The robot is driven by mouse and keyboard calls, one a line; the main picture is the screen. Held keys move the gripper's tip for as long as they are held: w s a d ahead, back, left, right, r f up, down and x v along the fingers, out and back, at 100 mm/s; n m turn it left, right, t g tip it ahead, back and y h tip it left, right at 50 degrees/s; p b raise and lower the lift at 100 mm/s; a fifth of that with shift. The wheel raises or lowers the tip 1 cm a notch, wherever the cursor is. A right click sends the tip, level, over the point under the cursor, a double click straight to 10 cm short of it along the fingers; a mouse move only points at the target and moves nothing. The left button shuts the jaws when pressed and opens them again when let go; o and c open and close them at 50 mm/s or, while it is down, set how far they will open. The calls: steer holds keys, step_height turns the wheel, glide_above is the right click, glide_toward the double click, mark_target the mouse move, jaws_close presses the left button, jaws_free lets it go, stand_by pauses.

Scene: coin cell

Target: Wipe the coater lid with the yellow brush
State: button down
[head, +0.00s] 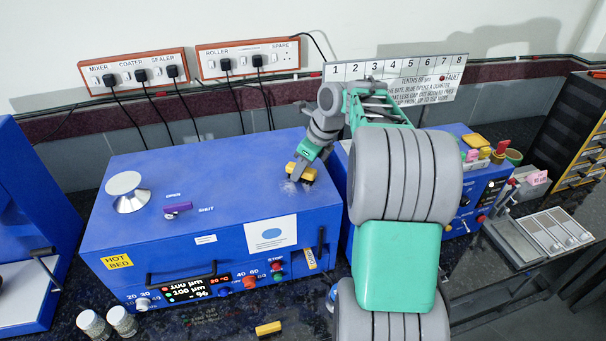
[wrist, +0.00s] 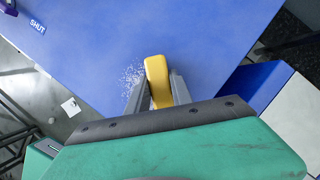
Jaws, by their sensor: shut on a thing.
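The yellow brush (head: 302,175) is held in my gripper (head: 304,166) over the right part of the blue coater lid (head: 215,185). In the wrist view the brush (wrist: 157,78) sits between the two grey fingers of my gripper (wrist: 160,92), which are shut on it. The brush is at or just above the lid surface; I cannot tell whether it touches. A patch of white specks (head: 289,187) lies on the lid beside the brush; it also shows left of the brush in the wrist view (wrist: 132,76). The brush's underside is hidden.
A silver knob (head: 127,190) and a purple OPEN/SHUT lever (head: 177,208) stand on the lid's left part. Sockets with black plugs (head: 140,73) line the wall behind. A small yellow block (head: 268,328) and two jars (head: 108,323) are at the front. The lid's middle is clear.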

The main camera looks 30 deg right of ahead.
mark_target(307, 193)
steer(key=shift+w+d, duration=0.2)
steer(key=shift+w, duration=0.7)
steer(key=shift+s+d, duration=0.15)
steer(key=shift+d, duration=0.5)
steer(key=shift+s+a+f, duration=0.1)
steer(key=shift+s+a, duration=0.05)
steer(key=shift+s, duration=0.55)
steer(key=shift+s+a+f, duration=0.1)
steer(key=shift+s+a, duration=0.1)
steer(key=shift+s, duration=0.55)
steer(key=shift+s+a, duration=0.15)
steer(key=shift+s, duration=0.55)
steer(key=shift+s+a, duration=0.2)
steer(key=shift+s, duration=0.75)
steer(key=shift+s+a, duration=0.2)
steer(key=shift+s, duration=0.75)
steer(key=shift+w+r, duration=0.1)
steer(key=shift+r, duration=3.05)
steer(key=shift+r, duration=0.1)
